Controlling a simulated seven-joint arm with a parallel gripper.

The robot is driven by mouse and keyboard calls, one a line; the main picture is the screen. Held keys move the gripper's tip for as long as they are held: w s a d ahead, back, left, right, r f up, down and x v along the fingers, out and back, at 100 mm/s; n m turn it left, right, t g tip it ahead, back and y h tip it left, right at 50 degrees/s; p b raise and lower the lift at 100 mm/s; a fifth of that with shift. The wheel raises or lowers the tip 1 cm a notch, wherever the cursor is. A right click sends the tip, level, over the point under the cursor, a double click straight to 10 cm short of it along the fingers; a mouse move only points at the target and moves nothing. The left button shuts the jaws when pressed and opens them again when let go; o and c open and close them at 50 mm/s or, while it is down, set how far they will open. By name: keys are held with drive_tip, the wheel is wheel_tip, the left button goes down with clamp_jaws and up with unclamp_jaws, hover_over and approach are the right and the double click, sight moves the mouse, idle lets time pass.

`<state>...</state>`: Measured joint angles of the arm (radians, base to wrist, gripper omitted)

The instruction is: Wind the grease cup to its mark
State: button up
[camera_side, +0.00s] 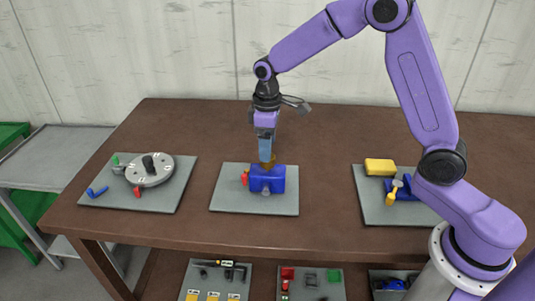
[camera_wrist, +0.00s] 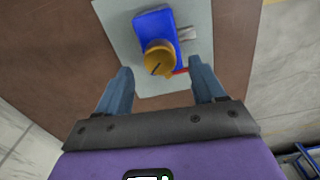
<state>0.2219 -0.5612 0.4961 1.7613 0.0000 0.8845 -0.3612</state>
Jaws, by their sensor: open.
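The grease cup (camera_wrist: 159,57) is a round brass-coloured cap with a dark line across its top, set on a blue block (camera_wrist: 145,22). In the side view the blue block (camera_side: 267,180) sits on the middle grey plate, and the cup (camera_side: 268,163) shows only partly at its top. A red pointer (camera_wrist: 179,72) lies beside the cup; its red part also shows at the block's left in the side view (camera_side: 245,178). My gripper (camera_side: 266,158) points down just above the cup. In the wrist view its blue fingers (camera_wrist: 163,80) are apart, with nothing between them gripped.
A left plate (camera_side: 170,202) holds a grey dial (camera_side: 150,170) with green, red and blue parts. A right plate (camera_side: 377,213) holds a yellow block (camera_side: 380,166) and a blue fixture. Brown table (camera_side: 220,240) is bare between plates. More plates lie on a lower shelf.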

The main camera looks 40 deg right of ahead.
drive_tip(key=shift+f, duration=1.85)
drive_tip(key=c, duration=1.1)
drive_tip(key=shift+o, duration=0.2)
drive_tip(key=n, duration=0.3)
drive_tip(key=shift+n, duration=2.3)
